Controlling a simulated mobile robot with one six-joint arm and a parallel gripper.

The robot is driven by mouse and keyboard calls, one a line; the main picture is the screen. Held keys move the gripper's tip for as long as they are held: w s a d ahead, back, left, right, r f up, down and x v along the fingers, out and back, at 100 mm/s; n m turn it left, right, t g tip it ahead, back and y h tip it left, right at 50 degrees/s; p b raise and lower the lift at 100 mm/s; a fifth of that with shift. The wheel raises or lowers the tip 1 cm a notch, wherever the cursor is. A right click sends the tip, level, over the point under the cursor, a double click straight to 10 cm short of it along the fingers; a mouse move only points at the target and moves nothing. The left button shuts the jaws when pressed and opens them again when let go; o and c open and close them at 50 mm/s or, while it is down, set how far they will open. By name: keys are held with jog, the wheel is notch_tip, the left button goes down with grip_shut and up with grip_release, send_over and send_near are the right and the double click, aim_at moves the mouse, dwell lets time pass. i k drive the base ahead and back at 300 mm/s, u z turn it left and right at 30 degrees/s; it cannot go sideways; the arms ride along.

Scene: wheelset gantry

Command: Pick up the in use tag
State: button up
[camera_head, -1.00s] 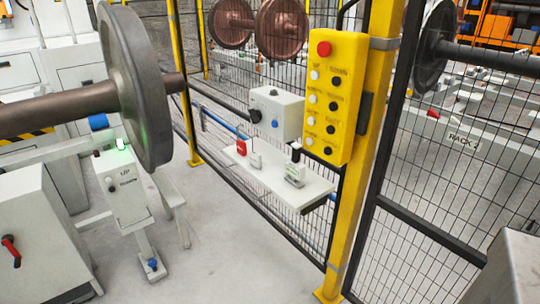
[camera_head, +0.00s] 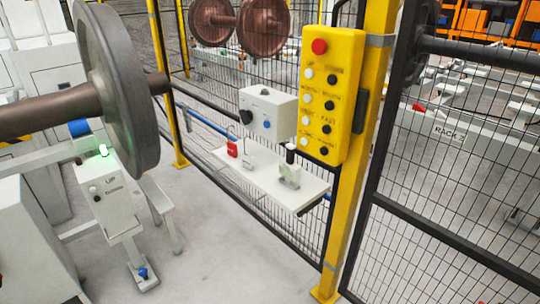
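A small white shelf (camera_head: 262,178) on the mesh fence carries several small items. A red padlock-like piece (camera_head: 232,149) with a thin upright shackle stands at its left end. A small white piece (camera_head: 248,161) with a thin hook stands beside it. A pale block (camera_head: 289,176) with a dark-topped post behind it sits near the right end. Any lettering is too small to read, so I cannot tell which is the in use tag. My gripper is not in view.
A grey control box (camera_head: 268,112) hangs just above the shelf. A yellow button pendant (camera_head: 331,95) is on the yellow post (camera_head: 345,215) to the right. A large wheel on an axle (camera_head: 118,90) and a grey pedestal (camera_head: 108,190) stand left. Floor before the shelf is clear.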

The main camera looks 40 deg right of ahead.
aim_at(248, 160)
jog(key=z, duration=0.9)
jog(key=k, duration=0.95)
jog(key=i, duration=0.9)
